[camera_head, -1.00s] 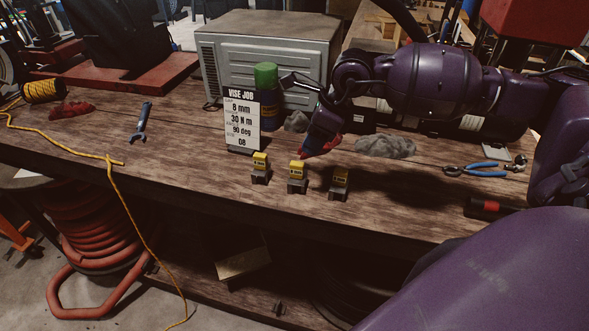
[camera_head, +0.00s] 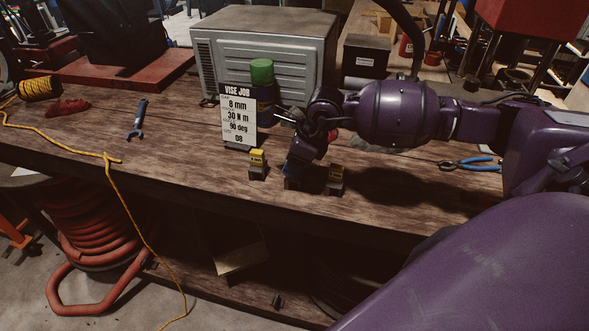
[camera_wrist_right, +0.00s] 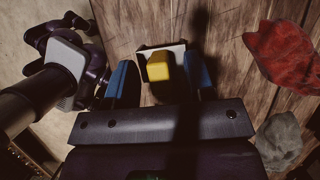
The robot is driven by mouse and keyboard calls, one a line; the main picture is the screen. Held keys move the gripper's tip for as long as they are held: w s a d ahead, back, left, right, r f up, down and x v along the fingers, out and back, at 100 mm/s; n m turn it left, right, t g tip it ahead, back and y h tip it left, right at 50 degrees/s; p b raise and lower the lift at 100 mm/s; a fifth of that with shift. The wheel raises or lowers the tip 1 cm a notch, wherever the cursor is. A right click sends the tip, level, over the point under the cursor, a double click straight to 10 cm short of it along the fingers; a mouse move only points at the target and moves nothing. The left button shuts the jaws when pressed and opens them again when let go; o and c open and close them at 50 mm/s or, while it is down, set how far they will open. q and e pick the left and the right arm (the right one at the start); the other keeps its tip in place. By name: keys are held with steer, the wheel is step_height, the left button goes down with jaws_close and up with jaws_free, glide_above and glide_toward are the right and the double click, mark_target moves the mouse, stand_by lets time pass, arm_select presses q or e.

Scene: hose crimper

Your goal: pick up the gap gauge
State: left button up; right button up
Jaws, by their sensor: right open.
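Small gauges with yellow tops and grey bases stand near the bench's front edge. The left one (camera_head: 258,164) and the right one (camera_head: 335,179) show in the head view; their lettering is too small to read. The middle one is mostly hidden there by my right gripper (camera_head: 292,178), which points down over it. In the right wrist view a yellow-topped gauge (camera_wrist_right: 160,66) sits between the blue fingers of my open right gripper (camera_wrist_right: 159,76), with no clear grip on it. A sign (camera_head: 239,118) behind reads VISE JOB, 8 mm, 30 N m, 90 deg, 08. My left gripper is out of view.
A green-capped container (camera_head: 262,73) stands behind the sign, before a grey metal box (camera_head: 270,55). A red rag (camera_wrist_right: 285,52) and a grey rag (camera_wrist_right: 280,138) lie near the gripper. Blue-handled pliers (camera_head: 470,164) lie right, a wrench (camera_head: 137,120) left.

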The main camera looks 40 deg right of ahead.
steer(key=shift+c, duration=0.2)
jaws_close()
